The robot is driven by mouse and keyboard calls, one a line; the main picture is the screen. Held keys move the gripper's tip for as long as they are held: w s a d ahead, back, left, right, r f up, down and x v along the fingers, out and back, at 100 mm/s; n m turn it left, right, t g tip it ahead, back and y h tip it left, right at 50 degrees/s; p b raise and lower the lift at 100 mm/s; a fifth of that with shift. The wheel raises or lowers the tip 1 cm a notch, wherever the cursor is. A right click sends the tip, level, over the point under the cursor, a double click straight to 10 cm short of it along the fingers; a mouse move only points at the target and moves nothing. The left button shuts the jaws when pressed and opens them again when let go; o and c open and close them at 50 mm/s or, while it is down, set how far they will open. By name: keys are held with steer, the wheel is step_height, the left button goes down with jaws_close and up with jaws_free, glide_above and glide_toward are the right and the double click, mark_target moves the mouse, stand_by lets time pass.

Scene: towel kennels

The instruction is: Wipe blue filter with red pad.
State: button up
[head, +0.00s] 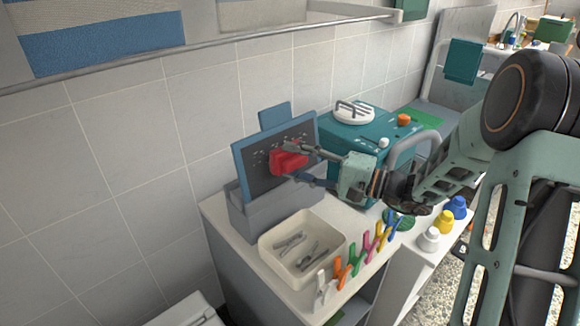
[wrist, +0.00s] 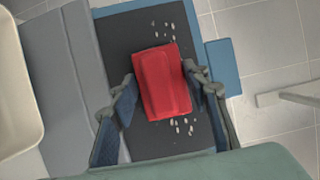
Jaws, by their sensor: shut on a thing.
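The blue filter (head: 243,175) is a blue-framed panel with a dark face, standing tilted in a grey holder (head: 262,217) on the counter. Pale specks show on its dark face, above and below the pad in the wrist view. The red pad (head: 288,161) is in front of the dark face; it also shows in the wrist view (wrist: 162,82) over the panel's middle. My gripper (wrist: 164,88) is shut on the red pad, one finger on each side. I cannot tell whether the pad touches the face. The pad hides the part of the face behind it.
A cream tray (head: 266,246) with metal clips stands in front of the holder. A row of coloured pegs (head: 358,257) lines the counter edge. A teal machine (head: 357,135) stands right of the filter. Several coloured bottles (head: 444,222) stand farther right. A rail (head: 200,51) crosses the wall above.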

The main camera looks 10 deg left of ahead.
mark_target(288, 172)
steer(key=w+d+b, duration=0.2)
steer(key=w+d, duration=0.3)
steer(key=w, duration=0.1)
steer(key=shift+w+d, duration=0.25)
steer(key=shift+d, duration=0.1)
stand_by(0.5)
steer(key=shift+f+b, duration=0.1)
steer(key=shift+b, duration=0.3)
steer(key=shift+s+a+b, duration=1.35)
steer(key=shift+s+a, duration=1)
steer(key=shift+s, duration=0.2)
steer(key=shift+s+a+b, duration=0.65)
steer(key=shift+s+a, duration=0.3)
steer(key=shift+s, duration=0.15)
steer(key=shift+s+a+b, duration=0.6)
steer(key=shift+s+a, duration=0.3)
steer(key=shift+s, duration=0.2)
steer(key=shift+s+a+b, duration=0.8)
steer(key=shift+s+a, duration=0.7)
steer(key=s+d, duration=0.4)
steer(key=shift+d, duration=0.25)
steer(key=shift+d, duration=0.1)
